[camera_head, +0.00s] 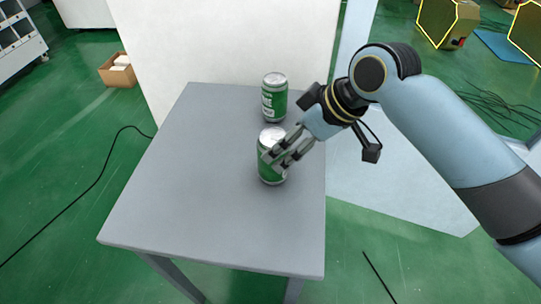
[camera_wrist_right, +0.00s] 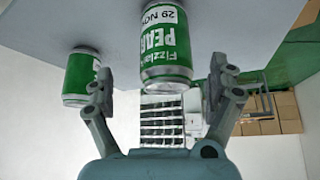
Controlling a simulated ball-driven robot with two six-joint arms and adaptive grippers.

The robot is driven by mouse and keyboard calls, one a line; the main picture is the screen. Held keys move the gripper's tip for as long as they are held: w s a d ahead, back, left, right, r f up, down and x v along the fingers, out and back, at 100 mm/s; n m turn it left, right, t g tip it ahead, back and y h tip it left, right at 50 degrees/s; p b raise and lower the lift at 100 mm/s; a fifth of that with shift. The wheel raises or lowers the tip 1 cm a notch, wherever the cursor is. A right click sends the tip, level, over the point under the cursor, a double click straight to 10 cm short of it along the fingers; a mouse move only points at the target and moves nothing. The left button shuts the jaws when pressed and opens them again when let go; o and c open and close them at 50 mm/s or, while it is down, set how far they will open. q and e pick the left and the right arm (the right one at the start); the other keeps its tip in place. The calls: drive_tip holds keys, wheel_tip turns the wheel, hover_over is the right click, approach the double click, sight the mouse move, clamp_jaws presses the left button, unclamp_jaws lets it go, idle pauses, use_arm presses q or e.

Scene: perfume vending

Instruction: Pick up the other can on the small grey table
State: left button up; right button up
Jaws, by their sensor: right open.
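Two green and silver cans stand upright on the small grey table (camera_head: 190,185). The far can (camera_head: 274,99) is near the back edge, and the near can (camera_head: 270,174) is closer to me. My right gripper (camera_head: 275,157) reaches in from the right, its fingers covering part of the near can. In the right wrist view that gripper (camera_wrist_right: 160,88) is open, with a large can (camera_wrist_right: 166,45) upside down in the picture, ahead of and between its fingertips. The other can (camera_wrist_right: 80,76) shows beyond the left finger. I cannot tell whether the fingers touch a can. My left gripper is out of view.
A white panel (camera_head: 225,40) stands behind the table. The left and front parts of the tabletop are bare. A cardboard box (camera_head: 117,70) and a black cable (camera_head: 98,180) lie on the green floor at left.

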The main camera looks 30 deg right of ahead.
drive_tip(key=shift+w+a+f, duration=0.15)
drive_tip(key=shift+w+f, duration=0.1)
drive_tip(key=shift+f, duration=0.1)
drive_tip(key=x, duration=0.4)
drive_tip(key=shift+s+a+f, duration=0.15)
drive_tip(key=shift+a+f, duration=0.05)
drive_tip(key=shift+a, duration=0.2)
drive_tip(key=shift+w+a+f+b, duration=0.1)
drive_tip(key=shift+w+f+b, duration=0.1)
drive_tip(key=shift+f+b, duration=0.15)
drive_tip(key=c, duration=0.5)
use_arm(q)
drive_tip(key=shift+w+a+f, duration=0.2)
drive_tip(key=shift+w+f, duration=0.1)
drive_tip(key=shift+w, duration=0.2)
use_arm(e)
drive_tip(key=c, duration=1.1)
drive_tip(key=shift+o, duration=0.2)
drive_tip(key=shift+r, duration=0.15)
